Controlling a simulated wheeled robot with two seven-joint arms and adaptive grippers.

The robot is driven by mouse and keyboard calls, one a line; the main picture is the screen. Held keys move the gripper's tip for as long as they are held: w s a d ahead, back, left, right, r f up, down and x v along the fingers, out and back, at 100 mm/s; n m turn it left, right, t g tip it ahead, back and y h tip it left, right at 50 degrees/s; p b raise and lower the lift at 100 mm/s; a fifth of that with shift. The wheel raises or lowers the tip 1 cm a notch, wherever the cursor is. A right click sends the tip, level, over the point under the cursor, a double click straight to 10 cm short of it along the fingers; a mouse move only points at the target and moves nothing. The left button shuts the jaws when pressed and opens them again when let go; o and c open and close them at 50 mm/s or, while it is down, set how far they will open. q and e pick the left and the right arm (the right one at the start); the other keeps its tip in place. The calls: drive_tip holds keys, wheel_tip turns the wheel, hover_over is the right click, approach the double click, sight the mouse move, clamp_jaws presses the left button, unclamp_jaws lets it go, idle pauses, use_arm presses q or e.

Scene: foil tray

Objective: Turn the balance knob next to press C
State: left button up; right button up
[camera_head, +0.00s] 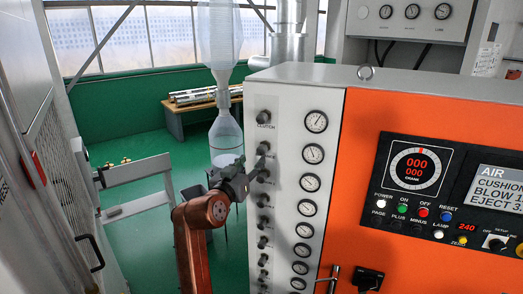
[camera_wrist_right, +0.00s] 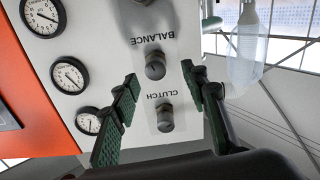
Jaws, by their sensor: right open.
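The balance knob (camera_wrist_right: 155,68) is a dark round knob on a white panel, with its BALANCE label upside down in the right wrist view. In that view it shows between the two green-padded fingers of my right gripper (camera_wrist_right: 160,80), which are spread apart and hold nothing. Whether they reach to both sides of the knob, I cannot tell. In the head view my right gripper (camera_head: 252,168) is at the panel's left part, by the upper knobs and partly hiding them. The clutch knob (camera_head: 264,117) is above it; it also shows in the wrist view (camera_wrist_right: 165,118). My left gripper is out of view.
A column of several dial gauges (camera_head: 312,154) runs right of the knobs. An orange control panel (camera_head: 350,190) with buttons and a display is further right. A grey frame (camera_head: 138,190) and a hanging clear bottle (camera_head: 225,135) are to the left.

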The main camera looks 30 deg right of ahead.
sight(260, 152)
drive_tip(key=x, duration=0.2)
drive_tip(key=p+x, duration=0.1)
drive_tip(key=x, duration=0.1)
drive_tip(key=r+p+x, duration=0.1)
drive_tip(key=x, duration=0.1)
drive_tip(key=shift+s+d, duration=0.25)
drive_tip(key=shift+d, duration=0.15)
drive_tip(key=shift+w+d+f, duration=0.15)
drive_tip(key=shift+w+d, duration=0.3)
drive_tip(key=shift+d, duration=0.05)
drive_tip(key=shift+c, duration=0.5)
clamp_jaws()
